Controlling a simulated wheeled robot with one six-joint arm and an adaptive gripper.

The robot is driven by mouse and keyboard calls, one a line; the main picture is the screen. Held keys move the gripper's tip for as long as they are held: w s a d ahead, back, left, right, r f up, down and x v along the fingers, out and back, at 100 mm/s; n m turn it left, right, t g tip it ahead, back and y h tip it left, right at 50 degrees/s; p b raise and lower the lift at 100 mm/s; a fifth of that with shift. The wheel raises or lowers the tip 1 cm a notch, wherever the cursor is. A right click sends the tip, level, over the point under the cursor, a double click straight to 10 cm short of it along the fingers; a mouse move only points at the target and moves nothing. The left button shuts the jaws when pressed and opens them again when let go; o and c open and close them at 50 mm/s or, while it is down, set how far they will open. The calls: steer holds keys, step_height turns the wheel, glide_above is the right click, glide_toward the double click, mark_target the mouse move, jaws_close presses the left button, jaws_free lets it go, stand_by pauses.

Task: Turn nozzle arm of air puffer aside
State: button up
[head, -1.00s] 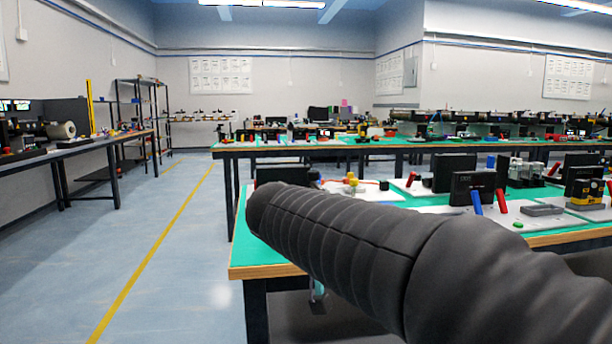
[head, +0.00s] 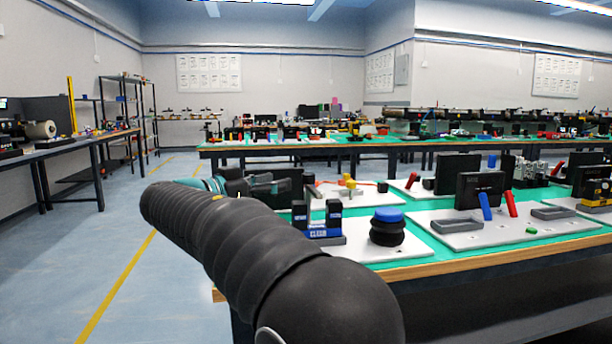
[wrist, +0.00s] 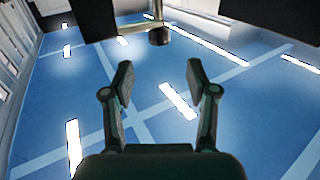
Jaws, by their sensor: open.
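A squat black bellows with a blue cap (head: 388,228), which looks like the air puffer, stands on a white board (head: 395,252) at the near end of the bench in the head view. I cannot make out its nozzle arm. My gripper (head: 275,183) is left of the bellows, partly behind my own black arm, with its fingers pointing right. In the wrist view my gripper (wrist: 158,82) is open, with nothing between its two fingers. That view looks at a blue surface with bright light strips, and the bellows is not in it.
A black forked block with a blue label (head: 325,230) stands left of the bellows. Behind are a yellow-knobbed fixture (head: 349,184) and black upright panels. A board with blue and red levers (head: 500,228) lies to the right. The floor at left is clear.

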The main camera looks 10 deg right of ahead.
mark_target(303, 177)
steer(key=p+x, duration=0.1)
steer(key=x, duration=0.9)
steer(key=shift+d+f, duration=0.1)
steer(key=shift+c, duration=0.3)
jaws_close()
